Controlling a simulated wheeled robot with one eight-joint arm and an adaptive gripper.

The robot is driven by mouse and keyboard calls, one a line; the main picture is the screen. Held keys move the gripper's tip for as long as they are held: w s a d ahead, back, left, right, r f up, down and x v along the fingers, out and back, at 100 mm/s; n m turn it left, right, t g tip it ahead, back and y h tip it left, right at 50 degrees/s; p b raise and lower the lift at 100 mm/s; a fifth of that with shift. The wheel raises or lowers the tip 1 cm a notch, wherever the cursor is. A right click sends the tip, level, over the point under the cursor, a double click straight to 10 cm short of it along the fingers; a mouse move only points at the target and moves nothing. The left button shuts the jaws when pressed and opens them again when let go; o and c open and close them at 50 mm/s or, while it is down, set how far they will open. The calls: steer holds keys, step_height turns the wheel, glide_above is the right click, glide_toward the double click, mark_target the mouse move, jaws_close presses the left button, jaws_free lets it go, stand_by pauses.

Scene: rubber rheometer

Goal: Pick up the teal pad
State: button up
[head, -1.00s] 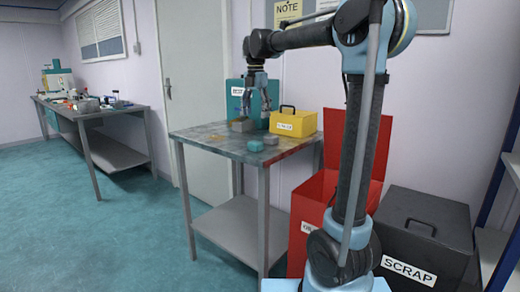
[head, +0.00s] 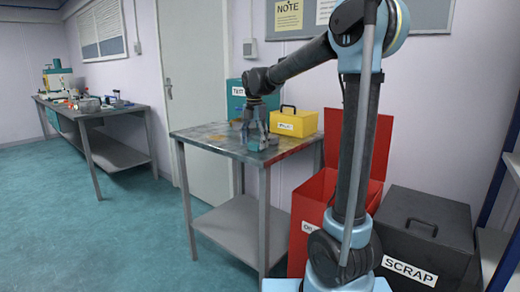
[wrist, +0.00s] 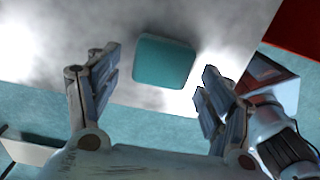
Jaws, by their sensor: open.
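The teal pad (wrist: 164,61) is a small rounded block lying on the metal table near its edge. In the wrist view it sits between and just beyond the two fingertips. My gripper (wrist: 155,80) is open with a finger on each side of the pad, and nothing is held. In the head view my gripper (head: 256,141) points down over the near part of the table (head: 210,137), and the pad (head: 256,146) shows only partly behind the fingers.
A yellow box (head: 292,123) and a teal box (head: 236,100) stand at the table's back. An open red bin (head: 308,215) and a black scrap bin (head: 425,240) stand to the right. A cluttered bench (head: 90,112) is far left.

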mark_target(255, 143)
steer(key=shift+f, duration=0.6)
steer(key=c, duration=1)
steer(key=shift+c, duration=0.2)
step_height(255, 143, up, 10)
steer(key=shift+r, duration=0.1)
